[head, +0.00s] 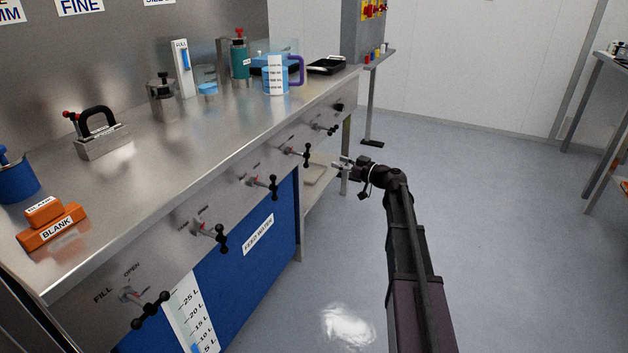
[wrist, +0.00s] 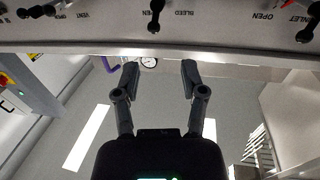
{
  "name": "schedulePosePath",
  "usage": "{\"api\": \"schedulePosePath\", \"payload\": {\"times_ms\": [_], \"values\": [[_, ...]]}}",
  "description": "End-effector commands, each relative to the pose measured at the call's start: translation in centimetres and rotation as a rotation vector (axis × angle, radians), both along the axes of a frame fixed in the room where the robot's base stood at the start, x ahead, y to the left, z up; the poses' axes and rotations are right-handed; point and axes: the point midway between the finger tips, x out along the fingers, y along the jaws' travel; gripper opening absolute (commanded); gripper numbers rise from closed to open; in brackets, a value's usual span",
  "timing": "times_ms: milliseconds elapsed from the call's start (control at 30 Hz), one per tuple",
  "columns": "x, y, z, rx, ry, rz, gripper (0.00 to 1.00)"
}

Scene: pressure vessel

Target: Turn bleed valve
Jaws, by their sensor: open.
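The bleed valve (wrist: 155,14) shows at the top of the wrist view, beside the word BLEED on the steel panel. It has a dark handle with a rounded end, and its upper part is cut off by the frame. In the head view it seems to be the black-knobbed handle (head: 303,153) just left of my gripper, though its label is too small to read there. My gripper (head: 338,161) is open and empty in front of the bench. In the wrist view its spread fingers (wrist: 158,76) are apart from the valve, which lies beyond the fingertips.
The vent valve (wrist: 24,13) and inlet valve (wrist: 308,28) flank the bleed valve. Nearer handles, including the fill valve (head: 150,308), stick out of the bench front. A jug (head: 276,78) stands near the bench's far edge. The floor (head: 490,220) right of my arm is clear.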

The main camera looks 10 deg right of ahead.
Motion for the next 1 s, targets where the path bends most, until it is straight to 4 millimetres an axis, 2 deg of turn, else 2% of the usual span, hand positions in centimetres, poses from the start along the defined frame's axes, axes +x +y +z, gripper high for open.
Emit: {"api": "schedulePosePath", "payload": {"times_ms": [33,400,1000], "values": [[-0.4,0.9,0.8,-0.004,0.018,0.014,0.54],[-2.8,3.9,1.6,-0.039,0.154,0.073,0.54],[-7.1,7.8,2.8,-0.104,0.384,0.128,0.54]]}}
